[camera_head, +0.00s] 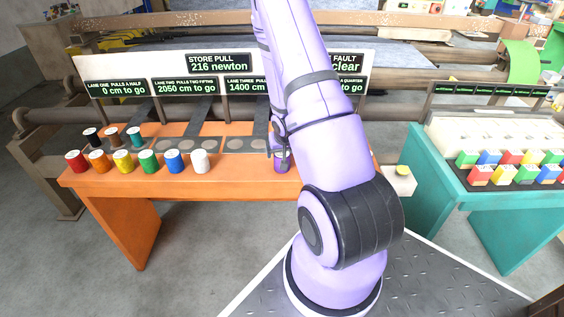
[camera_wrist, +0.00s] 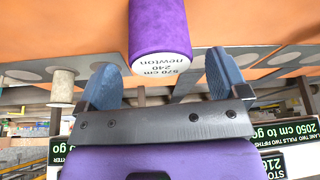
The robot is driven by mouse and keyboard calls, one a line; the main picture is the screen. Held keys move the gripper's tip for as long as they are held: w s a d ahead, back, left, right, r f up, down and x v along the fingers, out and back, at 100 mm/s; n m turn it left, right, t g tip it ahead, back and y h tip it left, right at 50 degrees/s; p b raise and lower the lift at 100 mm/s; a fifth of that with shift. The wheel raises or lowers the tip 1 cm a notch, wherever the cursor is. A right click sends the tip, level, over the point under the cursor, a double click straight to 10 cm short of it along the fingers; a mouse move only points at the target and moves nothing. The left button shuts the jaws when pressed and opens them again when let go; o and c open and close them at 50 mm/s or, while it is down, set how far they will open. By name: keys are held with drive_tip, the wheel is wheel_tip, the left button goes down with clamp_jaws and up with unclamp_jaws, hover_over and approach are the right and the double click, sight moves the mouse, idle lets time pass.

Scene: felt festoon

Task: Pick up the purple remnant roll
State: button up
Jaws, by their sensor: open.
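The purple remnant roll (camera_wrist: 160,30) stands on the orange table in the wrist view, its white labelled end reading 570 cm, 240 newton. My gripper (camera_wrist: 163,68) is open, with one blue finger on each side of the roll's labelled end. Gaps show between the roll and both fingers, and the jaws hold nothing. In the head view a bit of the purple roll (camera_head: 281,167) shows at the right part of the orange table (camera_head: 240,182), beside my arm. My arm hides most of that spot and the gripper there.
Red (camera_head: 77,161), orange, yellow, green, blue and white (camera_head: 199,161) rolls stand along the table's front left, with darker ones behind. A white roll (camera_wrist: 62,87) stands left in the wrist view. A teal table (camera_head: 470,200) with coloured blocks is at right. A sign board (camera_head: 130,75) stands behind.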

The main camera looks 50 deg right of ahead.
drive_tip(key=shift+x, duration=2.05)
drive_tip(key=shift+s+a, duration=0.15)
drive_tip(key=shift+c, duration=0.4)
drive_tip(key=c, duration=1)
drive_tip(key=shift+c, duration=0.2)
